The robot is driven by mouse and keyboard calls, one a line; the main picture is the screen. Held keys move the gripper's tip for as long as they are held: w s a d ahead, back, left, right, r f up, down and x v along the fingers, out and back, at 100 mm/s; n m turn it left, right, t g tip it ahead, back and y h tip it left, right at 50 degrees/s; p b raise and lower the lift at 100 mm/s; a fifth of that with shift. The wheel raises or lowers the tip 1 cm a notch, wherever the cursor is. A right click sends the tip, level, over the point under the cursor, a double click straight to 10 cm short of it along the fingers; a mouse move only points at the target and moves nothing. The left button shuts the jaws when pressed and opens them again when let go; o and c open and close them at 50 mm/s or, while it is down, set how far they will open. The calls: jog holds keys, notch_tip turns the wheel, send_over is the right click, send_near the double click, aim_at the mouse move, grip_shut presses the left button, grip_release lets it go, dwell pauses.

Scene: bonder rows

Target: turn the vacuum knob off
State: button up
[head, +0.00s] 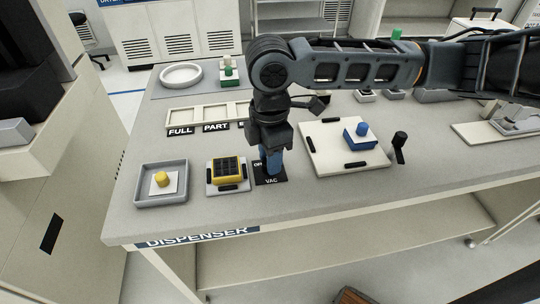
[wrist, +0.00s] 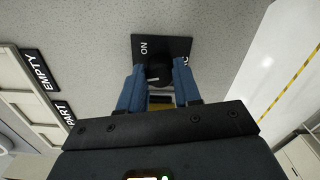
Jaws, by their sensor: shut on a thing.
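The black vacuum plate (head: 272,181) with its VAC label lies near the front of the bench in the head view. It also shows in the wrist view (wrist: 170,46), with the word ON legible. The dark round vacuum knob (wrist: 158,70) stands on this plate, between my two blue fingers. My gripper (head: 270,162) points straight down over the plate and is shut on the knob. A small pale mark shows on the knob, but its exact setting is hard to tell. In the head view my fingers hide the knob.
A yellow block with a dark grid top (head: 227,171) sits just left of the plate. Farther left is a grey tray (head: 148,198) with a yellow piece. A white board (head: 322,158) with a blue block (head: 358,139) lies right, beside a black lever (head: 399,142). Labelled bins (head: 183,115) stand behind.

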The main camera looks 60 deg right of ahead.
jog(key=n, duration=0.6)
jog(key=shift+b, duration=0.4)
jog(key=shift+n, duration=0.3)
jog(key=o, duration=1.1)
jog(key=shift+c, duration=0.2)
jog(key=shift+r, duration=0.1)
notch_tip(320, 180, up, 8)
jog(key=shift+f, duration=0.15)
